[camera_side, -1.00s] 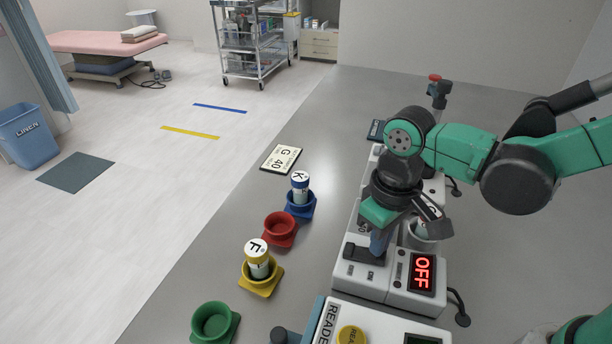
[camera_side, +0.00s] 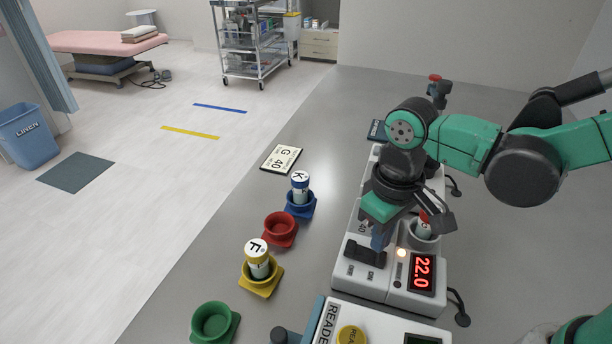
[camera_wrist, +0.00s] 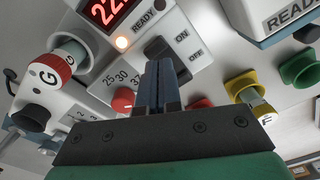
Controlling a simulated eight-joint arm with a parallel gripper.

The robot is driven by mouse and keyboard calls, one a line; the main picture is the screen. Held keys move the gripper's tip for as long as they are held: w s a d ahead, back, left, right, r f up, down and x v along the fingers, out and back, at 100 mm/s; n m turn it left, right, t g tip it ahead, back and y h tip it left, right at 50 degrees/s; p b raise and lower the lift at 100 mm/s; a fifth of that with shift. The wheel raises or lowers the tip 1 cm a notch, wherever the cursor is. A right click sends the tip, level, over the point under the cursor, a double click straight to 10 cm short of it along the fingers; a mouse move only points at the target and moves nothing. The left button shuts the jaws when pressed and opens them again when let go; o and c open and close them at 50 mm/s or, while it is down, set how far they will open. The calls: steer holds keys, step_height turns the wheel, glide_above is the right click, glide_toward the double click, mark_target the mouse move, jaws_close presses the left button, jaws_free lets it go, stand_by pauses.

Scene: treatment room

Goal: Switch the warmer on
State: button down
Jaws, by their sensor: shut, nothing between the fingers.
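The warmer (camera_side: 397,293) is a white box with a display (camera_side: 422,272) that reads 22.0 in red. A small lamp beside the display is lit. Its black rocker switch (camera_side: 362,255), marked ON and OFF, also shows in the wrist view (camera_wrist: 160,48). My gripper (camera_side: 378,243) is shut and empty, its fingertips at the switch in both views; I cannot tell whether they press on it. A vial with a red cap marked G (camera_wrist: 52,70) stands in the warmer's well. A red dial (camera_wrist: 123,101) shows beside the numbers 25, 30 and 37.
Left of the warmer are blue (camera_side: 301,208), red (camera_side: 279,230), yellow (camera_side: 261,282) and green (camera_side: 214,322) holders. Vials K and F stand in the blue and yellow ones. The reader (camera_side: 370,325) is close in front. A card (camera_side: 281,159) lies farther back.

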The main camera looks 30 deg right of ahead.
mark_target(376, 258)
steer(key=shift+r, duration=2.6)
steer(key=d+m+t, duration=0.1)
steer(key=d+t, duration=0.1)
steer(key=d, duration=0.1)
steer(key=d+r+m+t, duration=0.1)
steer(key=d+t, duration=0.1)
steer(key=d, duration=0.2)
steer(key=d+m+t, duration=0.1)
steer(key=d+t, duration=0.2)
steer(key=d, duration=0.1)
steer(key=shift+w+r, duration=0.3)
steer(key=shift+w, duration=0.1)
